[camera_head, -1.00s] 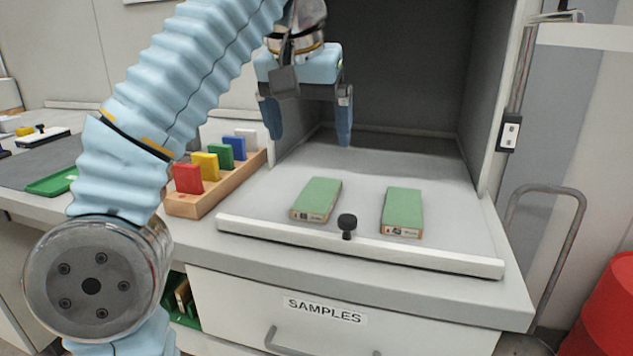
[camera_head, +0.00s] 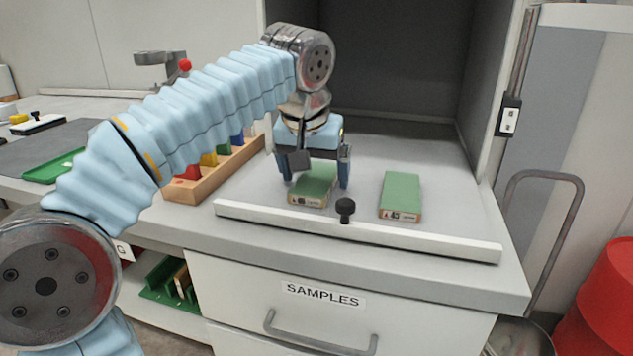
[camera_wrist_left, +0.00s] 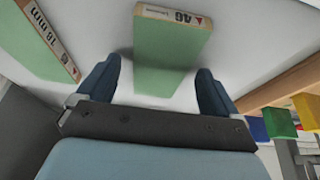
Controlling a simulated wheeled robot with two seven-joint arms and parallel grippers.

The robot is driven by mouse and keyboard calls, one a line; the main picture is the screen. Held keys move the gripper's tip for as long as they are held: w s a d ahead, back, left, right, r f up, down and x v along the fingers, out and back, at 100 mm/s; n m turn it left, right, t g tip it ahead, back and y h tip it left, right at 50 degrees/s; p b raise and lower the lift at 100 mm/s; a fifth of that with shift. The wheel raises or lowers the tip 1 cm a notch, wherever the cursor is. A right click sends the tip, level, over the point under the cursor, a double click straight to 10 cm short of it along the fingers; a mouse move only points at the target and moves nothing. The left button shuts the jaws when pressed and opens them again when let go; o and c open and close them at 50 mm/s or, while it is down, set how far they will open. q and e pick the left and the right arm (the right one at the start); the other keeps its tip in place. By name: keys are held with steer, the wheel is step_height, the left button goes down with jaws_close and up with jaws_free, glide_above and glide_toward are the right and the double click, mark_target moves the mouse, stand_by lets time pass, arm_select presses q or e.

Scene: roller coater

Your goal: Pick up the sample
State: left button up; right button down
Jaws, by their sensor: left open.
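Two green sample blocks with labelled wooden ends lie on the pale booth floor. The left sample (camera_head: 313,187) is under my left gripper (camera_head: 317,180), and the right sample (camera_head: 400,196) lies apart to the right. My left gripper is open, its fingers above and to either side of the left sample. In the left wrist view the left sample (camera_wrist_left: 168,45), labelled A6, extends between the open fingers (camera_wrist_left: 160,85), with room on both sides. The other sample (camera_wrist_left: 45,40) is at the left there. My right gripper is not in view.
A white rail (camera_head: 355,231) with a black knob (camera_head: 345,207) runs along the front of the booth floor. A wooden rack (camera_head: 213,180) with coloured blocks stands at the left, partly behind my arm. A drawer labelled SAMPLES (camera_head: 323,295) is below.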

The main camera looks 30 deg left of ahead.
arm_select(q)
steer(key=shift+w+f, duration=0.1)
steer(key=shift+f, duration=0.1)
steer(key=c, duration=1.2)
steer(key=shift+o, duration=0.2)
steer(key=shift+r, duration=0.1)
